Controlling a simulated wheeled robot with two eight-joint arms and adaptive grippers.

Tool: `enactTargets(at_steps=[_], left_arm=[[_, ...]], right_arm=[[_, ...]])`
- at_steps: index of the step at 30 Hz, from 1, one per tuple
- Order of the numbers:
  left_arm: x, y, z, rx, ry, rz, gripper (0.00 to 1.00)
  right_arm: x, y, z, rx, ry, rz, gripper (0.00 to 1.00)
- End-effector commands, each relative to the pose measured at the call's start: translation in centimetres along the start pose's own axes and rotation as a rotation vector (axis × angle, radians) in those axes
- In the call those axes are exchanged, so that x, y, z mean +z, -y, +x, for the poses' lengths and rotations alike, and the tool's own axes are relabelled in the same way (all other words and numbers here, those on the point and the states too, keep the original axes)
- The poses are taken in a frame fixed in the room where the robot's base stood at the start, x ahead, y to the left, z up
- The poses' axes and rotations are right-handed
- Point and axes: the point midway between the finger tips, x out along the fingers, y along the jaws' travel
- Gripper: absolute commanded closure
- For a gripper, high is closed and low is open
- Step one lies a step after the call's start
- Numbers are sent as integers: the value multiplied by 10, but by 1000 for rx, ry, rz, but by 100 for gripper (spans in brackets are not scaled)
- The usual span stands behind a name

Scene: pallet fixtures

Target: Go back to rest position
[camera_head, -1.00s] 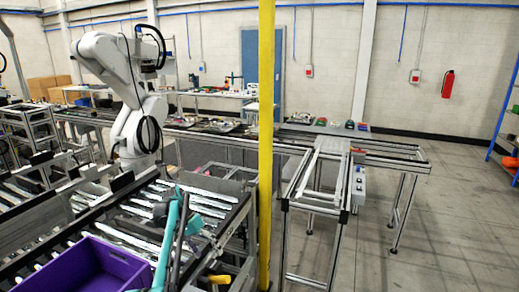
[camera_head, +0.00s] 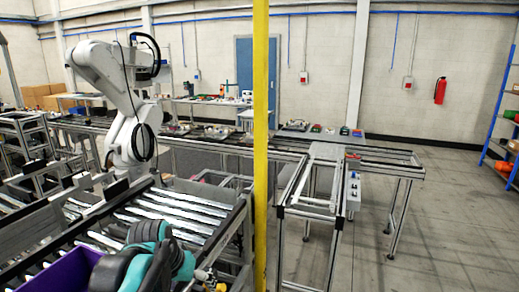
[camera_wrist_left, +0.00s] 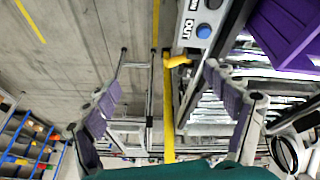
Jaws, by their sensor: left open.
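My left gripper (camera_wrist_left: 160,82) shows in the left wrist view with its two purple-padded fingers spread wide apart. Nothing is held between them; the floor and the frames below show through the gap. In the head view my left arm, teal and dark grey, is folded low at the bottom left, in front of the roller conveyor (camera_head: 165,213). Its fingers cannot be made out there. My right gripper is in neither view.
A purple crate (camera_head: 58,270) sits at the bottom left and also shows in the wrist view (camera_wrist_left: 285,35). A yellow post (camera_head: 261,150) stands beside the conveyor. A white robot arm (camera_head: 125,95) stands behind it. Open floor lies at the right.

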Motion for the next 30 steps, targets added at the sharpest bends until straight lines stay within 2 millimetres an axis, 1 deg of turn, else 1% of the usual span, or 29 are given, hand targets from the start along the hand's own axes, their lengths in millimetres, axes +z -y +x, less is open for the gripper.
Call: enactTargets(at_steps=[1,4,6,9,12,15,18,30], left_arm=[[24,-2,-2,-16,-26,-2,15],[64,-4,-1,-47,-85,-12,15],[92,-4,2,-65,-126,-18,15],[126,-3,11,-86,-179,-25,15],[150,-2,20,-101,-218,-29,15],[165,-1,27,-110,-244,-30,15],[171,-1,30,-113,-256,-32,15],[172,0,31,-114,-257,-32,15]], right_arm=[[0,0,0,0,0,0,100],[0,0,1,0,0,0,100],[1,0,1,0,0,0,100],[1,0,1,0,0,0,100],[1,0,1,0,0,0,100],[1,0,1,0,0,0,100],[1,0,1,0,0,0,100],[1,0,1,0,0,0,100]])
